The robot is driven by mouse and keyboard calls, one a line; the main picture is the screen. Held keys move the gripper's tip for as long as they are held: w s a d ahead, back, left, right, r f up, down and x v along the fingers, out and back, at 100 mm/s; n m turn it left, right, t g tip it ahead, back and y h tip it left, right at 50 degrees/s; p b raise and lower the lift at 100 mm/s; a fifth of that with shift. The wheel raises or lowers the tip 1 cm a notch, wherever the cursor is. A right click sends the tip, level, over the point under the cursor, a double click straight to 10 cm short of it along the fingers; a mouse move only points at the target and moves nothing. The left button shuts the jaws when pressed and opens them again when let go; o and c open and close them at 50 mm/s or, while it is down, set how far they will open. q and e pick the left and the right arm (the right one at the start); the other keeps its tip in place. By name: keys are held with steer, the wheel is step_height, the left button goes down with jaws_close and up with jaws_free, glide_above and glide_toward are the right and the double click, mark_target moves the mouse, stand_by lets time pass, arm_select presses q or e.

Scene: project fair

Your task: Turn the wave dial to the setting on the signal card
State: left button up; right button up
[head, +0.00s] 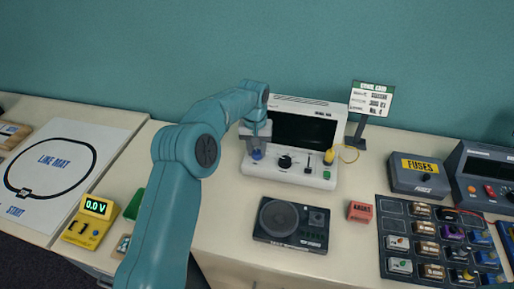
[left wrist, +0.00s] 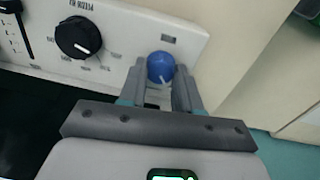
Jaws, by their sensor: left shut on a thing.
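A white signal unit (head: 286,175) with a dark screen (head: 303,124) stands at the back of the table. A blue dial (left wrist: 160,66) is on its front panel, at the left end in the head view (head: 257,155). My left gripper (head: 256,148) is shut on the blue dial, with one finger on each side in the left wrist view (left wrist: 159,84). A white mark shows on the dial's near side there. A larger black dial (left wrist: 78,37) with printed settings around it sits beside it. A white card (head: 371,99) stands on a dark stand right of the unit; its small print is unreadable.
A black speaker box (head: 291,224) and a red block (head: 360,211) lie in front of the unit. A fuses box (head: 418,174) and a dark board of modules (head: 396,216) are on the right. A yellow meter (head: 89,221) and line mat (head: 59,166) are on the left.

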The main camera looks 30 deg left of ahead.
arm_select(q)
steer(key=m+p, duration=0.1)
steer(key=m, duration=0.2)
steer(key=shift+d+f+m+p, duration=0.1)
steer(key=shift+m+p, duration=0.45)
steer(key=shift+m, duration=1.65)
